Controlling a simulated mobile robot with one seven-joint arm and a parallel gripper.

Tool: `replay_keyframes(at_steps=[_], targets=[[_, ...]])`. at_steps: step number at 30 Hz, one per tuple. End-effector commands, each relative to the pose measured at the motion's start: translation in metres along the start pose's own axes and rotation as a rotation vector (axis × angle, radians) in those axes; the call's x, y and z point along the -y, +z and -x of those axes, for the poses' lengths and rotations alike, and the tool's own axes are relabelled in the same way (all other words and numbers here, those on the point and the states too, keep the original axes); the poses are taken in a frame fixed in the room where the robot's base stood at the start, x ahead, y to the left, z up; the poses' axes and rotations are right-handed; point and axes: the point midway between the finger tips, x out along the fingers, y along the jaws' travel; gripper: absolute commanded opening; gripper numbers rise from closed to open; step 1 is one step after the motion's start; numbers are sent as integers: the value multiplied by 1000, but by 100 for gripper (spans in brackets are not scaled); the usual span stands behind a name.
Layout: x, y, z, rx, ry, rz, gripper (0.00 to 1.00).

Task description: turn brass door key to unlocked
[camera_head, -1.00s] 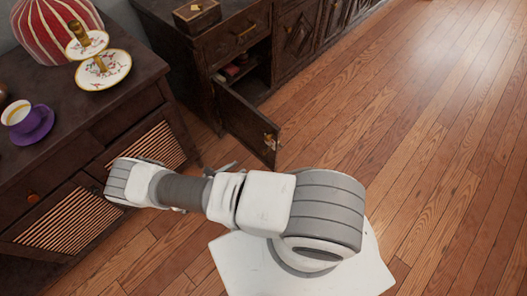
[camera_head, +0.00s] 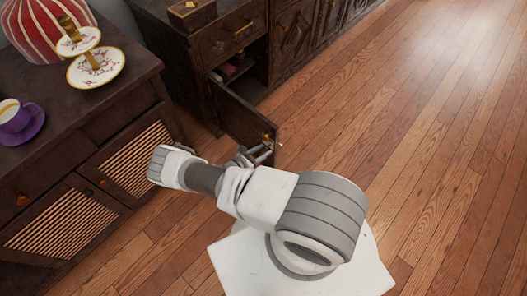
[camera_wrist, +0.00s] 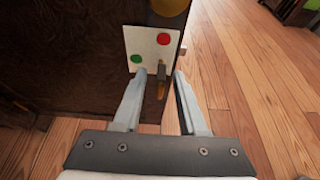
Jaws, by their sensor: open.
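The brass door key (camera_wrist: 161,88) sits at the edge of the dark wooden cabinet door (camera_head: 238,112), below a white plate (camera_wrist: 147,45). The plate carries a red dot (camera_wrist: 163,38) at upper right and a green dot (camera_wrist: 135,58) at lower left. My gripper (camera_wrist: 160,73) is open, with one finger on each side of the key and a gap visible around it. In the head view my gripper (camera_head: 258,154) is at the free edge of the door, beside brass hardware. Whether a finger touches the key or door cannot be told.
The door stands swung open from a dark cabinet (camera_head: 232,48) with items inside. A sideboard (camera_head: 90,140) at left holds a purple cup and saucer (camera_head: 25,128) and a tiered plate stand (camera_head: 95,72). The wooden floor at right is clear.

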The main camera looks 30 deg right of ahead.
Motion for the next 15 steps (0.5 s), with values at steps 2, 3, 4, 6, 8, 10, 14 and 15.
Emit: replay_keyframes(at_steps=[2, 3, 4, 6, 8, 10, 14, 15], targets=[[0, 0, -5, 0, -1, 0, 41], [0, 0, -6, 0, -1, 0, 41], [0, 0, -6, 0, -1, 0, 41], [0, 0, -6, 0, 0, 0, 41], [0, 0, -6, 0, 0, 0, 41], [0, 0, -6, 0, 0, 0, 41], [0, 0, -6, 0, 0, 0, 23], [0, 0, -6, 0, 0, 0, 16]])
